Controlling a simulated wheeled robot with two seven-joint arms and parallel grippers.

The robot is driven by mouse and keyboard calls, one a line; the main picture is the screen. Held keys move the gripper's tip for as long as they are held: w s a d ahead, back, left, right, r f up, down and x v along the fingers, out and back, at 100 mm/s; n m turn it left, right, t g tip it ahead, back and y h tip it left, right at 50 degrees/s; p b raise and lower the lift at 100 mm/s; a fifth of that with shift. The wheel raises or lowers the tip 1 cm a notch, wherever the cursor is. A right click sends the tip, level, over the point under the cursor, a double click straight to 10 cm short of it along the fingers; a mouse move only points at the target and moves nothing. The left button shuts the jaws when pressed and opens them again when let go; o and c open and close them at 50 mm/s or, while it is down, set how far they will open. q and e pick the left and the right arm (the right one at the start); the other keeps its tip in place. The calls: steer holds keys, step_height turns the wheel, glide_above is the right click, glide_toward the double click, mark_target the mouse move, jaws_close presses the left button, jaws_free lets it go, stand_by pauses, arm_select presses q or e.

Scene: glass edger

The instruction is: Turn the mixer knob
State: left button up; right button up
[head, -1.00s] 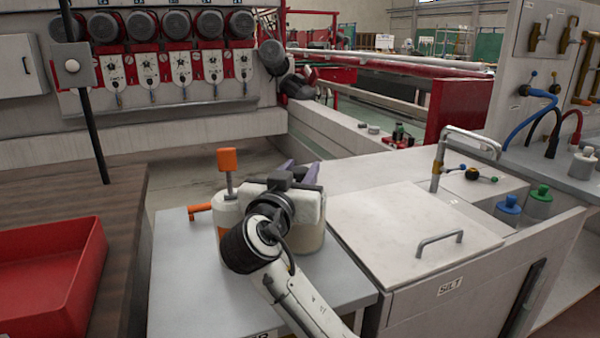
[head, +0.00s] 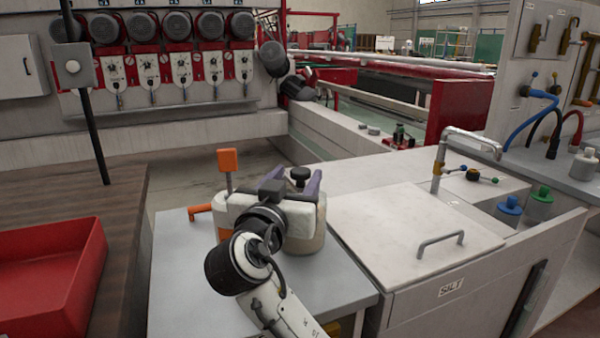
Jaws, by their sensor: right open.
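A black knob (head: 300,174) stands up just beyond my right gripper, in line with the gap between its fingers. I take it for the mixer knob. My right gripper (head: 295,184) is open, its two purple fingers apart and pointing away from me. I cannot tell whether a finger touches the knob. My left gripper is not in view.
A lidded cabinet (head: 400,225) with a tap (head: 437,165) is at the right. A red tray (head: 50,275) lies on the wooden bench at the left.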

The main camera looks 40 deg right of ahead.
steer(key=v, duration=0.6)
steer(key=shift+s+a, duration=0.15)
steer(key=shift+s, duration=0.05)
steer(key=shift+r, duration=0.15)
